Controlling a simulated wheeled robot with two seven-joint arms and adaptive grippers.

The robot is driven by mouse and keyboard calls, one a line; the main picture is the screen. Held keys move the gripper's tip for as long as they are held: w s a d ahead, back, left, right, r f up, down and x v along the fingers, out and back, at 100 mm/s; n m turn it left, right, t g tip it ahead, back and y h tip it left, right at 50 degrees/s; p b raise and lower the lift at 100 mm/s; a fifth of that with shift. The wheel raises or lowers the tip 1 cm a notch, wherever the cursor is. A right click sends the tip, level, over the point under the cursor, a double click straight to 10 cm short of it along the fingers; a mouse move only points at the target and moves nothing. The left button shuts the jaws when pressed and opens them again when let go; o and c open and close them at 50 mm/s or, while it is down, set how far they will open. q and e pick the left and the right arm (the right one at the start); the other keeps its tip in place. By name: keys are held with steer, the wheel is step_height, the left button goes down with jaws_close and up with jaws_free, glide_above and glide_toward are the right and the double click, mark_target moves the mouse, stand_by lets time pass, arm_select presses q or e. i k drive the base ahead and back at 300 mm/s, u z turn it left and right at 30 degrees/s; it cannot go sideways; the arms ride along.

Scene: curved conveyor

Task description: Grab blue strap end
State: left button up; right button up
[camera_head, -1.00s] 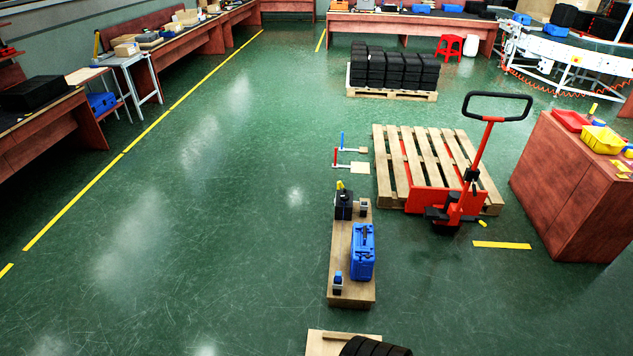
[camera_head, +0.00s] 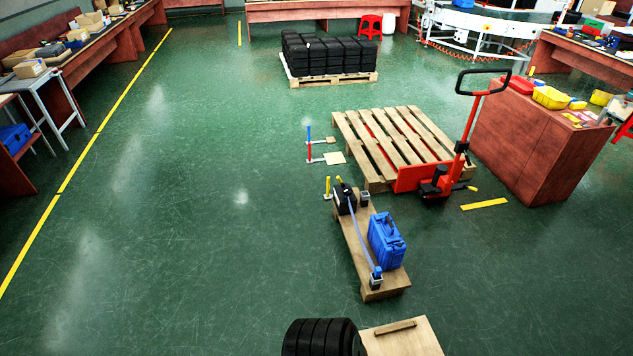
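The strap's far end meets a black box (camera_head: 344,198) at the board's far end, where the detail is too small to tell. A blue case (camera_head: 386,240) stands upright on the board, to the right of the strap. Neither of my grippers is in view.
A wooden pallet (camera_head: 385,140) with a red pallet jack (camera_head: 431,178) stands beyond the board. A red-brown cabinet (camera_head: 540,145) is at right. Black ridged discs (camera_head: 320,338) and another wooden board (camera_head: 405,338) lie in front. The floor at left is clear.

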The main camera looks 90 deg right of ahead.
mark_target(378, 270)
steer(key=i, duration=0.25)
steer(key=z, duration=1.95)
steer(key=i, duration=1.55)
steer(key=z, duration=1.55)
